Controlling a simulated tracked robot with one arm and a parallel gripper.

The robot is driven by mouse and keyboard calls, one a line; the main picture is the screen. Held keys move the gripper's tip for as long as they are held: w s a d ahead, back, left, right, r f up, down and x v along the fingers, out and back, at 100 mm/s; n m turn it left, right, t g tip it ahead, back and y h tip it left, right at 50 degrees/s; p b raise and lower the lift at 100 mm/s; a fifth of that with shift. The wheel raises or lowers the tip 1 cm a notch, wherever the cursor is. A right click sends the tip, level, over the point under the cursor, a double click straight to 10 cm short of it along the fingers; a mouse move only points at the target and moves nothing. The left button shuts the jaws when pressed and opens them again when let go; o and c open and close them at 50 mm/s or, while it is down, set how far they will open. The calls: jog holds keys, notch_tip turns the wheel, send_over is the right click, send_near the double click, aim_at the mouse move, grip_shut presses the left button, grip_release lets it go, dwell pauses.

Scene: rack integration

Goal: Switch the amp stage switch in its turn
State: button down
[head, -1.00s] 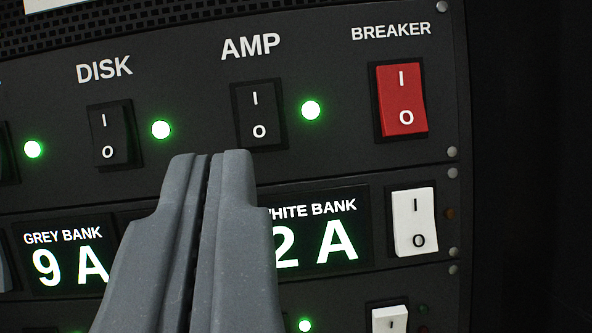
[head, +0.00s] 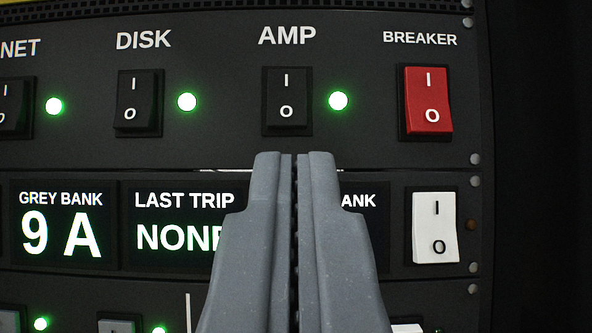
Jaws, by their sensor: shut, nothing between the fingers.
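The AMP switch (head: 287,101) is a black rocker marked I and O on the upper panel, under its AMP label. A green lamp (head: 338,101) glows just right of it. My gripper (head: 294,155) is shut and empty, its grey fingertips showing just below the AMP switch. I see no clear contact between them; the depth gap is hard to tell. The fingers hide much of the display strip below.
The black DISK switch (head: 139,102) is to the left with a lit green lamp (head: 187,102). The red BREAKER switch (head: 427,100) is to the right, above a white switch (head: 435,227). Displays read GREY BANK 9 A (head: 62,227) and LAST TRIP (head: 184,222), partly covered.

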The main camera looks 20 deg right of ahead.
aim_at(293, 99)
jog(key=x, duration=0.3)
jog(key=f+x, duration=0.1)
jog(key=x, duration=0.3)
jog(key=w+x, duration=0.1)
jog(key=x, duration=0.2)
jog(key=shift+w+d+f, duration=0.1)
jog(key=shift+w+d, duration=0.15)
jog(key=shift+d, duration=0.1)
jog(key=shift+w+d+f, duration=0.15)
jog(key=shift+w, duration=0.45)
